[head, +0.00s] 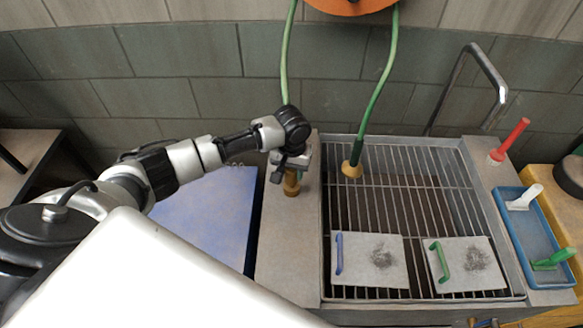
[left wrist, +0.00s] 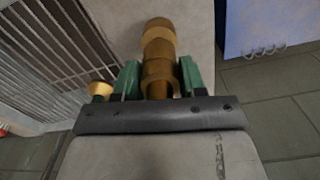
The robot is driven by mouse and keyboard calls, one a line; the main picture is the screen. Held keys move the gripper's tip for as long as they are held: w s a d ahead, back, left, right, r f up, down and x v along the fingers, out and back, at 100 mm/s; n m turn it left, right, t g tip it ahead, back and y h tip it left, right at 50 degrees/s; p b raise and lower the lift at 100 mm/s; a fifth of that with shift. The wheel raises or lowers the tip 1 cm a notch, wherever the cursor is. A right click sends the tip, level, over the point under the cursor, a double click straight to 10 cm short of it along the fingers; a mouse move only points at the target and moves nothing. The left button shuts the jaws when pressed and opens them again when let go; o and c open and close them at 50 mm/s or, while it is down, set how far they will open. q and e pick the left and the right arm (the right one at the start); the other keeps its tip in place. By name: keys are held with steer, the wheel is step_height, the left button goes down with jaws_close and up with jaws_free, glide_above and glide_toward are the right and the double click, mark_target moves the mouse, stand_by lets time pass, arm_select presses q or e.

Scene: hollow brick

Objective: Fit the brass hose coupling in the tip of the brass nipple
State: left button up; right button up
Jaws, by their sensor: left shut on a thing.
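My left gripper (head: 287,168) is over the light ledge left of the sink, with a green hose running down behind its wrist. In the left wrist view its green-padded fingers (left wrist: 160,82) are shut on the brass hose coupling (left wrist: 160,78). The brass nipple (head: 292,187) stands on the ledge directly below the gripper. In the left wrist view the nipple (left wrist: 158,30) lies in line with the coupling, beyond the fingertips. I cannot tell whether the two are seated together or only close. My right gripper is not in view.
Another green hose (head: 378,95) ends in a brass fitting (head: 352,170) over the sink grid (head: 395,195). Two white plates with handles (head: 370,262) lie on the grid. A faucet (head: 485,65), red-handled tool (head: 512,140) and blue tray (head: 528,235) are at the right.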

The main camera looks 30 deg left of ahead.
arm_select(q)
steer(key=shift+f, duration=0.7)
stand_by(0.3)
steer(key=o, duration=1.1)
step_height(320, 180, up, 11)
steer(key=shift+f+b, duration=0.1)
steer(key=shift+b, duration=1)
